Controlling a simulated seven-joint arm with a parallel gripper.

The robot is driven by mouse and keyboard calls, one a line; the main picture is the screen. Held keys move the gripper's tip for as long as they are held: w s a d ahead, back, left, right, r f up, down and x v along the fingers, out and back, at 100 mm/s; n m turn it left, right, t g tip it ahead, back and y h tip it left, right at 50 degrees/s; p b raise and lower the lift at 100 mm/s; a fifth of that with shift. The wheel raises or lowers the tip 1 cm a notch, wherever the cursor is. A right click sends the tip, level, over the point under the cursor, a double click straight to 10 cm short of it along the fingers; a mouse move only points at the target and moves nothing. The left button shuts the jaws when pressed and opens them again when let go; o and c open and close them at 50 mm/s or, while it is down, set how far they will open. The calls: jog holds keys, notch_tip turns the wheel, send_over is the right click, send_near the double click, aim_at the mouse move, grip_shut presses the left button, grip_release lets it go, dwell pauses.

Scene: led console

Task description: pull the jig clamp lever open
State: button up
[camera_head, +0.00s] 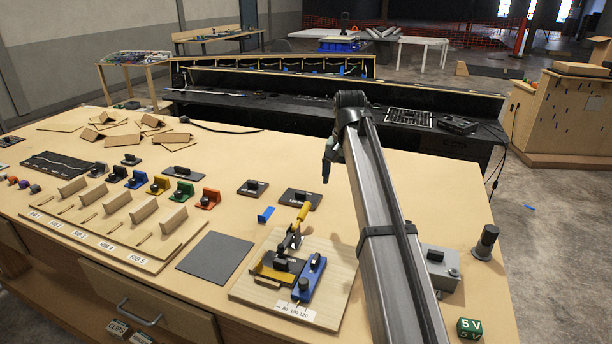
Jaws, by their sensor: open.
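The jig (261,270) sits on a light wooden board at the front middle of the bench, with yellow and blue parts. Its clamp lever (301,214) has a yellow handle that rises steeply from a metal linkage at the back of the jig. My gripper (326,172) is dark and hangs at the far end of my arm, above the bench. It is behind and to the right of the lever handle, apart from it. It is open and appears empty. The fingers are small and partly hidden by my arm.
My arm spans the bench right of the jig. A grey box (440,266), a dark knob (486,242) and a green 5 V block (469,328) stand at the right. A grey mat (215,252) and slotted rack (110,222) lie left. Black blocks (301,198) lie behind the lever.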

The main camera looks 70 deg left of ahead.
jog(key=r+h, duration=0.1)
send_over(306, 205)
jog(key=shift+s+r+m, duration=0.1)
jog(key=shift+r+m, duration=0.05)
jog(key=shift+m, duration=0.15)
jog(key=shift+f, duration=4.5)
jog(key=c, duration=1.5)
jog(key=shift+r, duration=0.1)
